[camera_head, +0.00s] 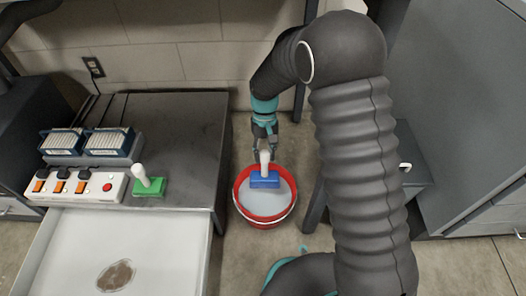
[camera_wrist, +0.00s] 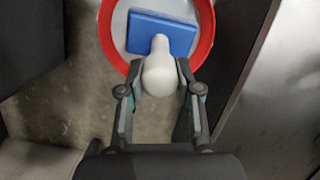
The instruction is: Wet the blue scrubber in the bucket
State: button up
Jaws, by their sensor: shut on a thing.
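The blue scrubber (camera_head: 265,180) has a flat blue block and a white upright handle. My gripper (camera_head: 265,152) is shut on the white handle. The red bucket (camera_head: 264,221) stands on the floor with pale liquid inside. The blue block is over the bucket's opening, within the rim as seen from above; I cannot tell whether it touches the liquid. In the wrist view, the blue scrubber (camera_wrist: 163,36) shows beyond my gripper (camera_wrist: 157,80), with the red bucket's rim (camera_wrist: 205,30) around it.
A green scrubber (camera_head: 149,186) with a white handle stands on the dark bench left of the bucket, beside a white switch box (camera_head: 80,187). A white tray (camera_head: 165,240) with a brown stain (camera_head: 116,275) is in front. A grey cabinet (camera_head: 465,120) stands at the right.

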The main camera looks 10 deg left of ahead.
aim_at(265, 170)
notch_tip(265, 170, down, 4)
jog(key=shift+f+b, duration=0.1)
jog(key=shift+b, duration=0.9)
jog(key=shift+f, duration=2.5)
